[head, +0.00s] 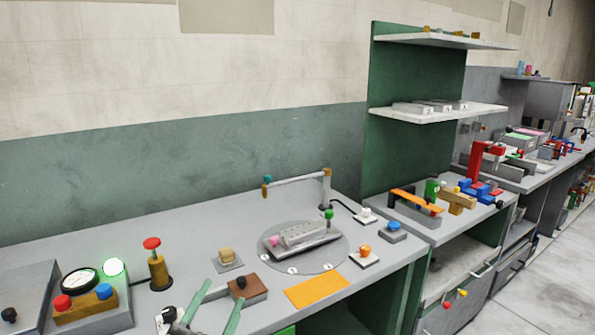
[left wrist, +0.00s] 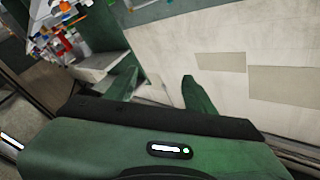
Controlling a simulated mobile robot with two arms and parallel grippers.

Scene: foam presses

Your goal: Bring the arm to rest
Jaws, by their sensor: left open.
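My left gripper (head: 219,302) shows at the bottom of the head view, over the front edge of the grey bench (head: 200,262). Its two green fingers are apart and nothing is between them. In the left wrist view the same gripper (left wrist: 157,85) shows two separated green fingers with wall and shelving behind them. A brown block (head: 250,290) with a dark knob lies just right of the fingers in the head view; I cannot tell whether they touch it. My right gripper is not in view.
A round plate (head: 335,257) with a metal mould, an orange mat (head: 316,291) and several knobbed blocks lie on the bench. A red-topped post (head: 157,265) and a button box (head: 84,300) stand left. Green shelving (head: 415,80) rises behind. The bench's back left is clear.

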